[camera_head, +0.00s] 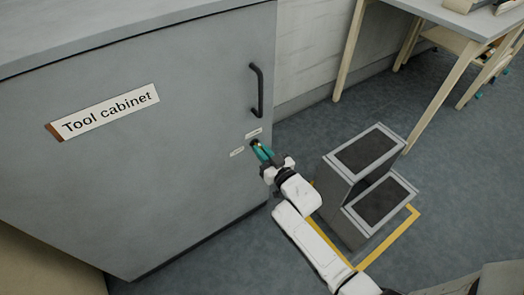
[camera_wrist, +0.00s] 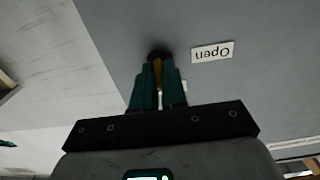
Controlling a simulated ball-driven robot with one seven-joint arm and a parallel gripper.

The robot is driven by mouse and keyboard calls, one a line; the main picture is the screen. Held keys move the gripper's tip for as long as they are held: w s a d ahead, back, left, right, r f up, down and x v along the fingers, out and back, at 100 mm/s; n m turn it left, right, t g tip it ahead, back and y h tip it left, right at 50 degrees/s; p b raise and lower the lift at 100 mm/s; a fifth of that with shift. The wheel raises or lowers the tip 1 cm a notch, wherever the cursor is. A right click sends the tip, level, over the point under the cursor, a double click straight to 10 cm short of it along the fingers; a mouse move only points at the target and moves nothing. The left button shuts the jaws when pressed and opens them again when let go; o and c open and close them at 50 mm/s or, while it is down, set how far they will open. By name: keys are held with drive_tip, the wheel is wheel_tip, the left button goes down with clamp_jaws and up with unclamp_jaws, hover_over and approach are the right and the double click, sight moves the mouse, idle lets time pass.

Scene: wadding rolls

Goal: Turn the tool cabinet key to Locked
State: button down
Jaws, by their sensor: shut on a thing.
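The grey tool cabinet (camera_head: 170,170) stands at the left in the head view, with its name on a "Tool cabinet" plate (camera_head: 110,108). My gripper (camera_head: 258,149) is at the lock on the door's right side, below the black handle (camera_head: 259,90). In the wrist view, my gripper's teal fingers (camera_wrist: 158,78) are shut on a brass-coloured key (camera_wrist: 158,70) at the dark round lock (camera_wrist: 158,54). An upside-down "Open" label (camera_wrist: 212,52) is right of the lock. Another pale label (camera_wrist: 184,87) is mostly hidden behind a finger. The fingers hide much of the key.
A grey step stool (camera_head: 367,150) stands right of my arm on a yellow-outlined floor area (camera_head: 402,228). A wooden-legged table (camera_head: 450,18) is at the upper right. Blue-grey floor between the stool and table is clear.

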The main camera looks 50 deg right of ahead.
drive_tip(key=c, duration=1.3)
unclamp_jaws()
drive_tip(key=shift+o, duration=0.2)
drive_tip(key=p+v, duration=0.2)
drive_tip(key=v, duration=0.9)
drive_tip(key=shift+w, duration=0.1)
drive_tip(key=s+a+f+n+g+y, duration=0.2)
drive_tip(key=s+a+f+g+y, duration=0.1)
drive_tip(key=a+g, duration=0.5)
drive_tip(key=s+a+r+n+g+y, duration=0.1)
drive_tip(key=s+a+r+g+y, duration=0.2)
drive_tip(key=s+g, duration=0.75)
wheel_tip(320, 180, up, 19)
drive_tip(key=s+a+t+h+p, duration=0.1)
drive_tip(key=s+t+p, duration=0.1)
drive_tip(key=p, duration=1.6)
drive_tip(key=shift+s+p, duration=0.2)
drive_tip(key=shift+p, duration=0.2)
